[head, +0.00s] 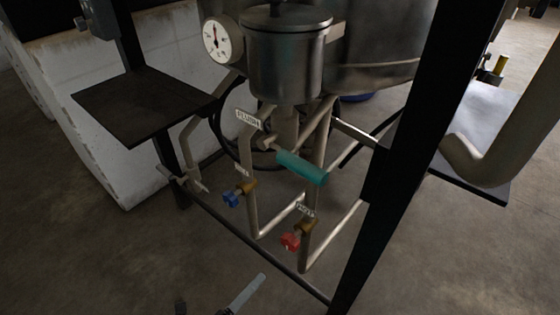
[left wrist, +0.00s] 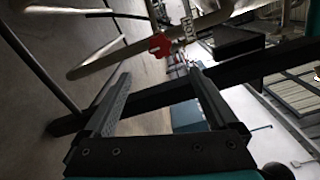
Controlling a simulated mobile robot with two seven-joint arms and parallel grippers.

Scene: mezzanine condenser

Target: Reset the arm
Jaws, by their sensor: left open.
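My left gripper (left wrist: 158,76) is open and empty in the left wrist view, its two dark fingers spread apart. Its fingertips (head: 222,296) show only in part at the bottom edge of the head view, over the floor and in front of the pipe frame. A red valve handle (left wrist: 160,45) on a pipe appears beyond the fingertips in the left wrist view, apart from them. The same red handle (head: 291,241) is low on the pipes in the head view. My right gripper is not in view.
A metal vessel (head: 288,65) with a gauge (head: 223,40) stands above pipes with a teal lever (head: 301,167) and a blue handle (head: 232,198). A black post (head: 405,150), low rail (head: 262,248) and dark shelf (head: 140,103) surround them. Floor is clear at lower left.

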